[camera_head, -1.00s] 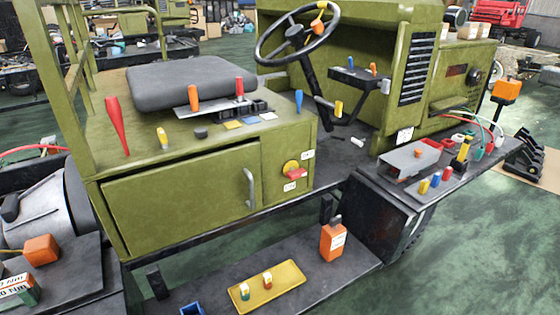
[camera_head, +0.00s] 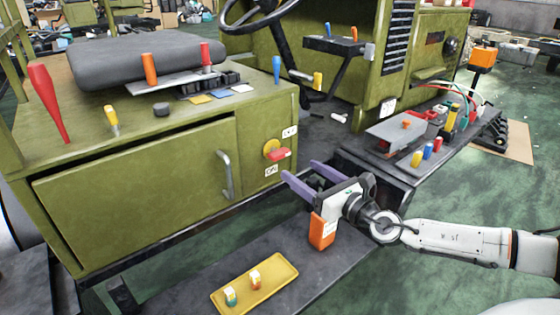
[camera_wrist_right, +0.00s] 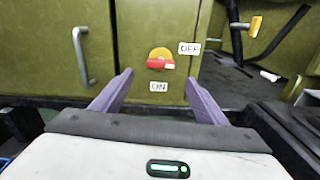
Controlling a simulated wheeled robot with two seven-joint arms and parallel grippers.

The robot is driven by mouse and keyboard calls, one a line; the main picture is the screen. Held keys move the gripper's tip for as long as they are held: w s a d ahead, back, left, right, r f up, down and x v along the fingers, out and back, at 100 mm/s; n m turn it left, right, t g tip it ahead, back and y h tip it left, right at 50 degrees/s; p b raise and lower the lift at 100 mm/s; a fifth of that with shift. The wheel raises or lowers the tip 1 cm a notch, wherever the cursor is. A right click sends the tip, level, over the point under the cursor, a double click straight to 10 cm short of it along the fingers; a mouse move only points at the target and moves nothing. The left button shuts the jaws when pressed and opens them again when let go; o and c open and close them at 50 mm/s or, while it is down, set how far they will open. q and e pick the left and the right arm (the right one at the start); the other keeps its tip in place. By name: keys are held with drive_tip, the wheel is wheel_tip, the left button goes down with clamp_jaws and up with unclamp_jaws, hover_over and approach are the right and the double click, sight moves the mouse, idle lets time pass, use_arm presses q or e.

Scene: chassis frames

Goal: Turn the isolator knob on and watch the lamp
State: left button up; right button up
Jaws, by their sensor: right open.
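The isolator knob (camera_head: 279,154) is a red handle on a yellow round plate, on the green cabinet's front at its right end. It also shows in the right wrist view (camera_wrist_right: 160,65), where the handle lies roughly level. An OFF label (camera_wrist_right: 189,48) is at its upper right and an ON label (camera_wrist_right: 158,87) is below it. My right gripper (camera_head: 299,170) is open, its purple fingers pointing at the panel just below and right of the knob, apart from it. In the wrist view the knob lies between and beyond the fingertips. I cannot identify a lamp with certainty. My left gripper is out of view.
A cabinet door handle (camera_head: 224,174) sticks out left of the knob. A side shelf (camera_head: 470,136) with several coloured parts is at the right.

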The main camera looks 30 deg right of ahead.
sight(283, 154)
use_arm(q)
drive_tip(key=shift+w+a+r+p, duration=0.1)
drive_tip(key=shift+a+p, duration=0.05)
drive_tip(key=shift+p, duration=0.15)
use_arm(e)
drive_tip(key=shift+n, duration=0.5)
drive_tip(key=w, duration=0.7)
drive_tip(key=w+r, duration=0.1)
drive_tip(key=w, duration=0.2)
drive_tip(key=shift+w+a, duration=0.3)
drive_tip(key=shift+w, duration=0.05)
drive_tip(key=c, duration=1.1)
drive_tip(key=shift+o, duration=0.2)
